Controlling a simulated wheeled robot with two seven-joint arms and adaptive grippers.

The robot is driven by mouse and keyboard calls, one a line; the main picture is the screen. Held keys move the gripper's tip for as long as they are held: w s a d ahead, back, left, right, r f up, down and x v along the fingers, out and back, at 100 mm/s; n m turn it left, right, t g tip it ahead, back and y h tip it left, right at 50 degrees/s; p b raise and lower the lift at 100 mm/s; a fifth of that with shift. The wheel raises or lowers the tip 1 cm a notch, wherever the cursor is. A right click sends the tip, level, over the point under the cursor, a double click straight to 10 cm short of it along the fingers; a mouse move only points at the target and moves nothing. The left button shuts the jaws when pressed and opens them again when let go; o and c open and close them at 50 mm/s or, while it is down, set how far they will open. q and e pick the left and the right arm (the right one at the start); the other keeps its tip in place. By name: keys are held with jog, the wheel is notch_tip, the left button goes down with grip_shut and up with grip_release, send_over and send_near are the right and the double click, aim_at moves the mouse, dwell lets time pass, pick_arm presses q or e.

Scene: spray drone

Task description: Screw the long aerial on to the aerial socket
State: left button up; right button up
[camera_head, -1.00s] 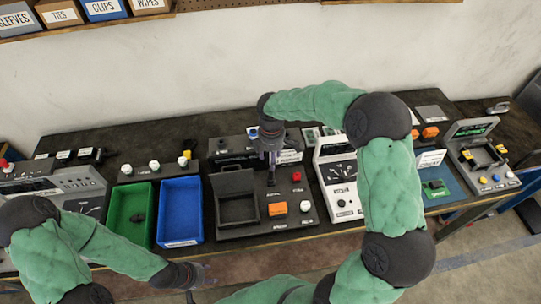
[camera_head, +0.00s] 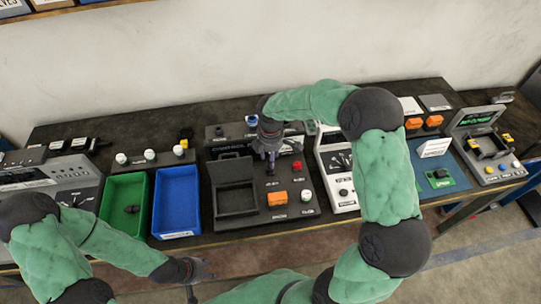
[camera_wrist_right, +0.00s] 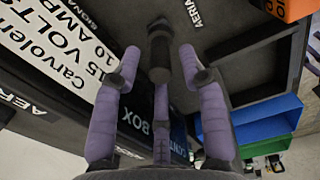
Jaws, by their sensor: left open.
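The control box (camera_head: 230,223) stands mid-bench, with an open black compartment at its left. A dark upright rod (camera_wrist_right: 159,55), which looks like the long aerial, stands near an "AERIAL" label in the right wrist view. My right gripper (camera_head: 269,160) is over the box, pointing down. Its purple fingers (camera_wrist_right: 160,68) are spread around the rod, with gaps to the side fingers; I cannot tell whether the rear finger touches it. The aerial socket is not clearly visible. My left gripper (camera_head: 202,272) is open and empty at the bench's front edge.
An orange block (camera_head: 278,198) and a red knob (camera_head: 297,166) are on the box near my right gripper. A blue bin (camera_head: 163,229) and a green bin (camera_head: 111,216) stand left. A white-fronted instrument (camera_head: 337,176) stands right, partly behind my right arm.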

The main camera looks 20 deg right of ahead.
grip_shut()
jog(key=m+b, duration=0.1)
jog(key=m, duration=0.3)
jog(key=shift+f+m, duration=0.1)
jog(key=shift+m, duration=0.2)
jog(key=m+b, duration=0.1)
jog(key=m, duration=0.3)
jog(key=m+b, duration=0.1)
jog(key=m, duration=0.3)
jog(key=shift+m, duration=0.4)
jog(key=shift+m+b, duration=0.35)
jog(key=shift+m, duration=0.45)
